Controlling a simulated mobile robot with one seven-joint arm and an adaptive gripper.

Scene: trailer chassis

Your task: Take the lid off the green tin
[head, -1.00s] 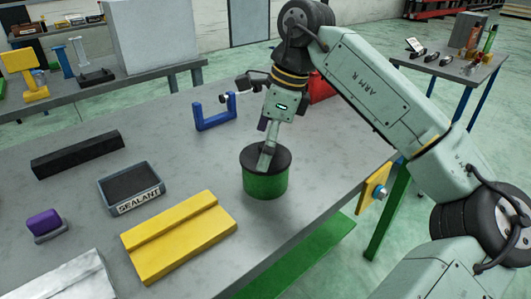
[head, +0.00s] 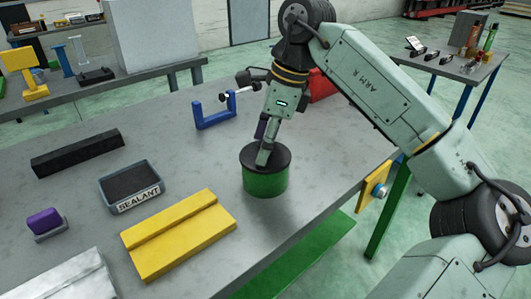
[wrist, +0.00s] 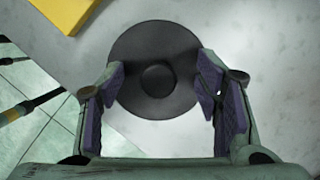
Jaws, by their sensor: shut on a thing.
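The green tin (head: 265,182) stands upright on the grey workbench in the head view. Its round black lid (head: 282,156) sits on top of it. The wrist view shows the lid (wrist: 155,48) from above, with a small round knob at its middle. My gripper (head: 264,156) points down at the lid. The tin's green body is hidden under the lid in the wrist view.
A yellow block (head: 180,238) lies left of the tin, with a sealant tray (head: 130,186) beyond it. A blue U-shaped clamp (head: 213,118) and a red box (head: 322,86) are behind the tin. The bench's front edge is close on the right.

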